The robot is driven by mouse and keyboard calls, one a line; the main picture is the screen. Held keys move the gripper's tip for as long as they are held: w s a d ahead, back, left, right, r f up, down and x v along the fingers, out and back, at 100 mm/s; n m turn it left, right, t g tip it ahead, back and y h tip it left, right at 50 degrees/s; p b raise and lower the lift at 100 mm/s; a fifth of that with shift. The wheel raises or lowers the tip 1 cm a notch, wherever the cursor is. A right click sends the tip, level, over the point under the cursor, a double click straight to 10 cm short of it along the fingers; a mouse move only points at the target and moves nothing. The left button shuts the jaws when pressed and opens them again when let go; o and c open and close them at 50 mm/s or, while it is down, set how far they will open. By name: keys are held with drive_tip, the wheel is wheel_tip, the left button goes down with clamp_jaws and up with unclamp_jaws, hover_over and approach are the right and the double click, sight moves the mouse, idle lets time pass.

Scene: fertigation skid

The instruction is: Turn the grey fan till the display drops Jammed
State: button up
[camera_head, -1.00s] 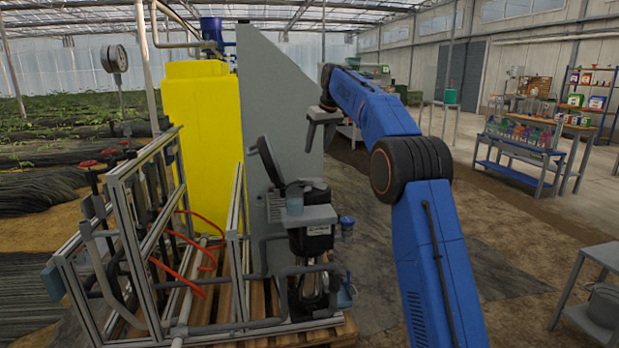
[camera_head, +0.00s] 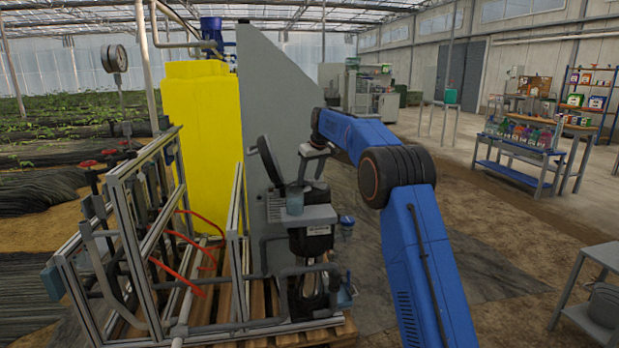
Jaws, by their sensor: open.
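My gripper (camera_head: 309,178) points down over the pump unit (camera_head: 311,240), close above its grey top plate (camera_head: 318,214). Its two fingers are apart, with nothing seen between them. A dark round lid (camera_head: 269,160) stands tilted up just left of the gripper. A grey ribbed part (camera_head: 274,208) sits at the left of the top plate, and a blue-grey cup-like part (camera_head: 295,201) stands on the plate. I cannot make out the grey fan for sure; the gripper and these parts may hide it. No readable display shows.
A grey upright panel (camera_head: 290,100) and a yellow tank (camera_head: 200,140) stand behind the pump. A metal frame (camera_head: 115,200) with red-handled valves is at the left. Open floor (camera_head: 490,270) lies to the right, with a bottle-laden blue bench (camera_head: 510,165) beyond.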

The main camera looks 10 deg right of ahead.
drive_tip(key=shift+w+f, duration=0.1)
drive_tip(key=shift+f, duration=0.05)
drive_tip(key=c, duration=1)
drive_tip(key=shift+c, duration=0.2)
drive_tip(key=shift+m, duration=0.3)
